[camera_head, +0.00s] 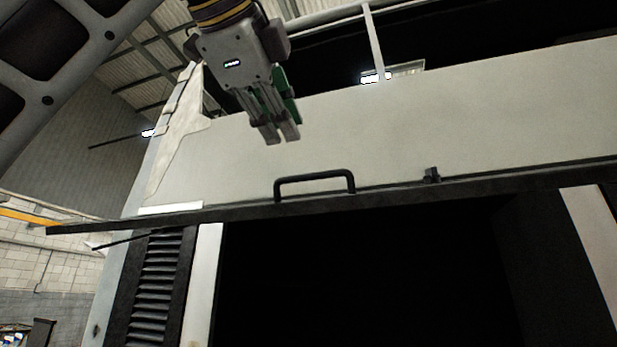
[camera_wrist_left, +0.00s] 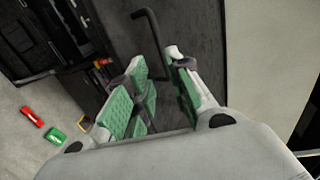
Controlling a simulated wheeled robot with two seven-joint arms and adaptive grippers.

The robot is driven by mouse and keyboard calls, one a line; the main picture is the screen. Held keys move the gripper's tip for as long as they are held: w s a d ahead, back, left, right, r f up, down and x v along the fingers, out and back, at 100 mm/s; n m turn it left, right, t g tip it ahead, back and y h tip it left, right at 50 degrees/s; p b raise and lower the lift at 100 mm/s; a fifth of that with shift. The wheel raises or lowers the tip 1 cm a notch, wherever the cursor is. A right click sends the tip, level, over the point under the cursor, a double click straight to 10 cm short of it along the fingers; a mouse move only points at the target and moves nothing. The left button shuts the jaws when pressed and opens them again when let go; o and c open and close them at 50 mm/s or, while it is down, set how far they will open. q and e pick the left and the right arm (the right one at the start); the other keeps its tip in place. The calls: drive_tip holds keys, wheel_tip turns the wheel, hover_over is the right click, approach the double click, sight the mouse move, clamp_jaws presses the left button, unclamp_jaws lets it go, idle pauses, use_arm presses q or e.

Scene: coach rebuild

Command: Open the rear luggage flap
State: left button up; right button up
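The rear luggage flap (camera_head: 400,190) is a dark panel seen almost edge-on across the coach's rear, standing out above a black opening (camera_head: 370,270). Its black bar handle (camera_head: 335,174) rises from its upper side; a small black latch-like part (camera_head: 431,174) sits to the right. My left gripper (camera_head: 282,138) is above and slightly left of the handle in the head view, apart from it in the picture. In the left wrist view the green-padded fingers (camera_wrist_left: 160,62) are spread, with the handle (camera_wrist_left: 148,30) beyond and between them, on the dark flap face (camera_wrist_left: 195,30). Nothing shows between the pads.
The pale coach body (camera_head: 450,125) is behind the gripper. A louvred vent (camera_head: 158,275) is left of the opening. Red (camera_wrist_left: 32,117) and green (camera_wrist_left: 55,136) objects lie on the floor at left in the wrist view.

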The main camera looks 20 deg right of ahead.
sight(307, 175)
use_arm(q)
drive_tip(key=shift+w+d, duration=0.1)
drive_tip(key=shift+w, duration=0.05)
drive_tip(key=p+x, duration=0.3)
drive_tip(key=x, duration=1)
drive_tip(key=shift+w+d+f, duration=0.2)
drive_tip(key=shift+w, duration=0.15)
drive_tip(key=shift+c, duration=0.4)
clamp_jaws()
